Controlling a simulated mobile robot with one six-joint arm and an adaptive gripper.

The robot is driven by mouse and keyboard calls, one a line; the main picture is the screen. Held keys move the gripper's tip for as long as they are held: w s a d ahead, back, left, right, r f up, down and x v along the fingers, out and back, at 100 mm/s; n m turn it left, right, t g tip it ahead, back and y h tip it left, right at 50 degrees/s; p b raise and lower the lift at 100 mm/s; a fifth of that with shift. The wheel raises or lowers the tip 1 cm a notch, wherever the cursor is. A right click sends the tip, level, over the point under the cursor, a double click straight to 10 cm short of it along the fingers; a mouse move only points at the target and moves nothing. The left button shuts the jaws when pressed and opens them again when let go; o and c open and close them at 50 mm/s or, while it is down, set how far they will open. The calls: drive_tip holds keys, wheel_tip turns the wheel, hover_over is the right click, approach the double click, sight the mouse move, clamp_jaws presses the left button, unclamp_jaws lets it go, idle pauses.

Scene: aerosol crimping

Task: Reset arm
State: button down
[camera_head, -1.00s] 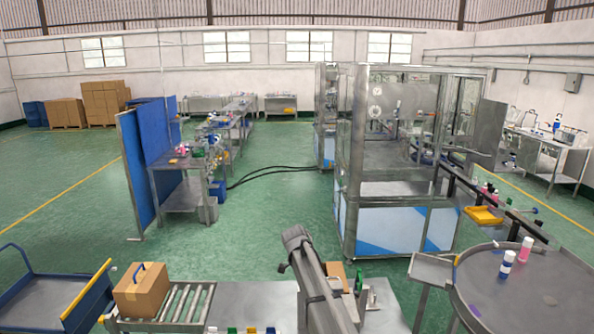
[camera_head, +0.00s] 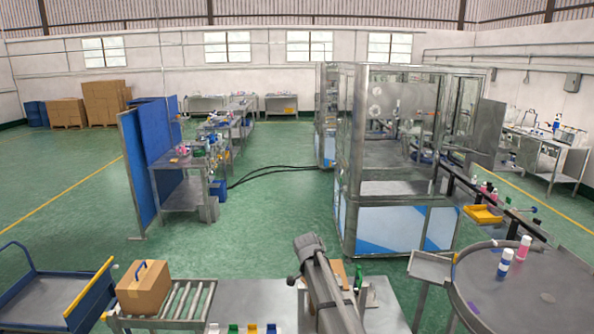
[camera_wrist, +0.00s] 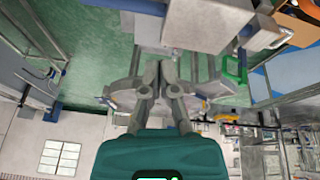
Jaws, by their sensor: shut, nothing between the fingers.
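My gripper (camera_wrist: 160,82) shows in the wrist view, its two grey fingers close together at the tips with nothing between them. The wrist view is turned over, with the floor at the top and a window at the bottom. In the head view my arm rises from the bottom middle over the metal table (camera_head: 250,297); the gripper itself cannot be made out there.
A cardboard box (camera_head: 143,287) sits on a roller conveyor (camera_head: 185,300) at the left. Several coloured caps (camera_head: 252,329) stand at the table's front edge. A round table (camera_head: 540,290) holds two bottles at the right. Behind stands a glass-walled machine (camera_head: 400,225).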

drive_tip(key=s+d+f+n+y, duration=0.15)
drive_tip(key=s+d+n, duration=0.25)
drive_tip(key=s+n, duration=0.65)
drive_tip(key=s+d+n+y, duration=0.3)
drive_tip(key=s+d+n, duration=0.15)
drive_tip(key=s, duration=1.05)
wheel_tip(320, 180, down, 22)
drive_tip(key=b, duration=2.2)
drive_tip(key=shift+w+a+r, duration=0.2)
drive_tip(key=shift+w+a, duration=0.05)
drive_tip(key=shift+a, duration=0.2)
drive_tip(key=shift+h, duration=0.25)
